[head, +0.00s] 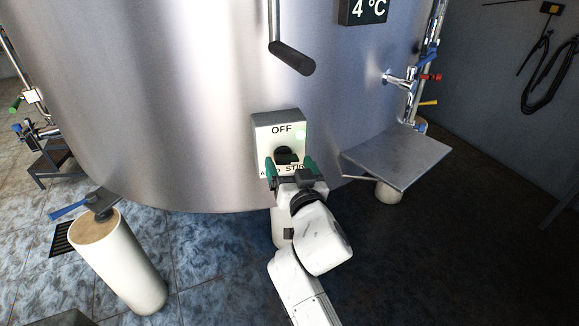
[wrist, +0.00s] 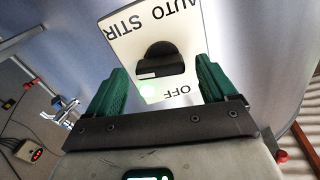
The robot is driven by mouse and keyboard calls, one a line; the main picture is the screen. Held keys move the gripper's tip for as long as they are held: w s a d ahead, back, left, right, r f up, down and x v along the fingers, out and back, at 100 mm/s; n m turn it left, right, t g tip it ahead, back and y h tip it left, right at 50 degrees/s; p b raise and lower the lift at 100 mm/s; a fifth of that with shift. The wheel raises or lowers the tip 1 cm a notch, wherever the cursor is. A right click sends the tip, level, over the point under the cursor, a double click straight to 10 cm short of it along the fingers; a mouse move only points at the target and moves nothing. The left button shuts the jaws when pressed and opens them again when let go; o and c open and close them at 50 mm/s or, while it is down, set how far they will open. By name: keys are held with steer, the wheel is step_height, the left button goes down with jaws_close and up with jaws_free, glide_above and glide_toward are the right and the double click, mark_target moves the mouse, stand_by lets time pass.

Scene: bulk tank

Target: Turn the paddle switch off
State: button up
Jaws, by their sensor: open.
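The paddle switch is a black knob (head: 287,155) on a pale switch box (head: 261,130) fixed to the steel tank's front. OFF is printed at the top, with AUTO and STIR at the bottom, partly covered by my gripper in the head view. The knob also shows in the wrist view (wrist: 160,58), upside down, with a lit green lamp (wrist: 150,91) beside OFF. I cannot tell which label the knob points to. My gripper (head: 290,167) is open and empty, its green fingers either side of the knob in the wrist view. Contact cannot be made out.
The steel tank (head: 170,90) fills the background. A black-ended handle (head: 292,58) hangs above the box. A metal shelf (head: 405,155) and valves (head: 405,78) are at right. A white cylinder (head: 125,265) with a blue-handled part (head: 85,205) stands at left.

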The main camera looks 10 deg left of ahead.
steer(key=shift+w+a, duration=0.25)
steer(key=shift+w, duration=0.2)
steer(key=c, duration=1.1)
steer(key=shift+o, duration=0.2)
